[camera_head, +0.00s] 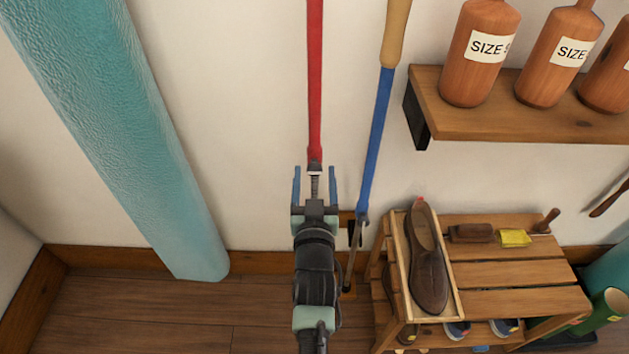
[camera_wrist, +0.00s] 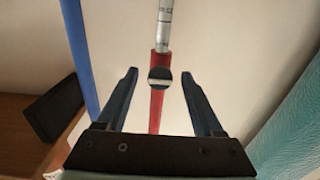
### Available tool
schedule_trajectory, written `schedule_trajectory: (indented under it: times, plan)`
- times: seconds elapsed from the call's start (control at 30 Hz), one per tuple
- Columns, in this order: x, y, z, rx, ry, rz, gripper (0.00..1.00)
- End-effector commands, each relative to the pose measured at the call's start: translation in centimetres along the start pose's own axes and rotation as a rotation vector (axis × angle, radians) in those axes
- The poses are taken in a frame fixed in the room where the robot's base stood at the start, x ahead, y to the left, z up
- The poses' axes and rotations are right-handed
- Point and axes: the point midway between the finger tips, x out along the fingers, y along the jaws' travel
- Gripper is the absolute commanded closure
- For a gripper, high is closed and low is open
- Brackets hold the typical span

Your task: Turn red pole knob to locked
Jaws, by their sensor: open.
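The red pole (camera_head: 315,80) stands upright against the wall, with a thin silver section below the red part. In the wrist view the red pole (camera_wrist: 156,112) runs up the middle to a silver shaft (camera_wrist: 165,28) with small markings. A small round knob (camera_wrist: 160,77), dark with a pale band, sits near that joint. My gripper (camera_head: 315,170) is open at the pole's lower end. In the wrist view my gripper (camera_wrist: 160,73) has one finger on each side of the knob, with gaps on both sides. I cannot tell whether the knob is locked.
A blue pole (camera_head: 376,130) with a tan grip leans close on the right. A wooden rack (camera_head: 520,275) holds a brown shoe (camera_head: 428,265) and brushes. A thick teal column (camera_head: 130,130) slants on the left.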

Motion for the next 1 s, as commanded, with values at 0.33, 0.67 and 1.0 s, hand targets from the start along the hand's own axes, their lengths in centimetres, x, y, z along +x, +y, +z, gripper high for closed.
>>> schedule_trajectory:
  times: [0.33,0.67,1.0]
  plan:
    - [0.42,-0.04,-0.05,0.0,-0.001,-0.001,0.32]
    - [0.39,-0.04,-0.04,0.0,0.0,-0.001,0.87]
    - [0.38,-0.04,-0.04,0.009,0.0,-0.001,1.0]
